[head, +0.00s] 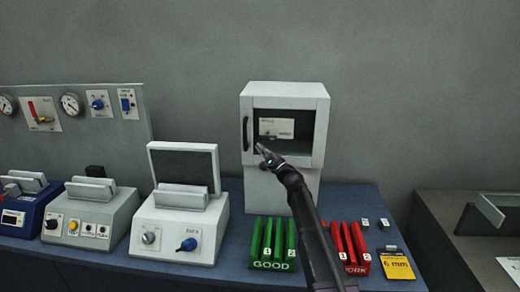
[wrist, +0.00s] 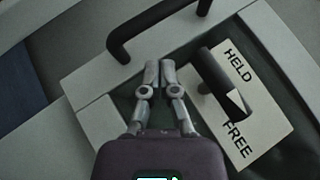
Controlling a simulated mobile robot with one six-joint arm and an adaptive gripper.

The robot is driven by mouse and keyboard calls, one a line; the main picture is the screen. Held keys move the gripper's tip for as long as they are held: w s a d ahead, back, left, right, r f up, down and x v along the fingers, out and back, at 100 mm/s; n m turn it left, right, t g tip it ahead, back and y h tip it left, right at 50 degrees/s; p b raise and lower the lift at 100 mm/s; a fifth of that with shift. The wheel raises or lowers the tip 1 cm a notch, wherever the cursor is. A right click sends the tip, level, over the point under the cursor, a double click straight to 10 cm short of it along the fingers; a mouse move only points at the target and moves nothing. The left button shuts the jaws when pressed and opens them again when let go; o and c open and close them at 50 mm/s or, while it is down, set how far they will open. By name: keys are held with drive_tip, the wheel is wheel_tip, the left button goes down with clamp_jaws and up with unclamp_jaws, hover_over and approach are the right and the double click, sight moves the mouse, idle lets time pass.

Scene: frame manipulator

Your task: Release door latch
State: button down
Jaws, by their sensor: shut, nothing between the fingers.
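The white cabinet (head: 309,153) stands on the blue bench, its front framing a dark recess. A dark door handle (head: 246,133) runs upright on the left of that front; it also shows at the top of the wrist view (wrist: 150,30). In the wrist view, a black latch lever (wrist: 222,78) sits on a pale plate (wrist: 262,112) marked HELD and FREE. I cannot tell which mark it points to. My gripper (head: 262,150) is at the lower left of the recess. In the wrist view my gripper (wrist: 160,68) is shut and empty, between handle and lever, apart from the lever.
A green rack (head: 272,265) marked GOOD and a red rack (head: 357,270) stand before the cabinet, on either side of my arm. A white device with a raised lid (head: 180,225) stands to the left. A yellow 6 mm card (head: 397,270) lies at the right.

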drive_tip(key=shift+w+f+b, duration=0.2)
drive_tip(key=shift+f+b, duration=0.65)
drive_tip(key=shift+f, duration=0.1)
drive_tip(key=shift+w+f+b, duration=0.15)
drive_tip(key=shift+f+b, duration=0.65)
drive_tip(key=shift+f, duration=0.15)
drive_tip(key=s+f+b, duration=0.5)
drive_tip(key=f+b, duration=0.2)
drive_tip(key=shift+s+a+f+b, duration=0.15)
drive_tip(key=shift+s+f+b, duration=0.2)
drive_tip(key=shift+f+b, duration=0.05)
drive_tip(key=shift+s, duration=0.1)
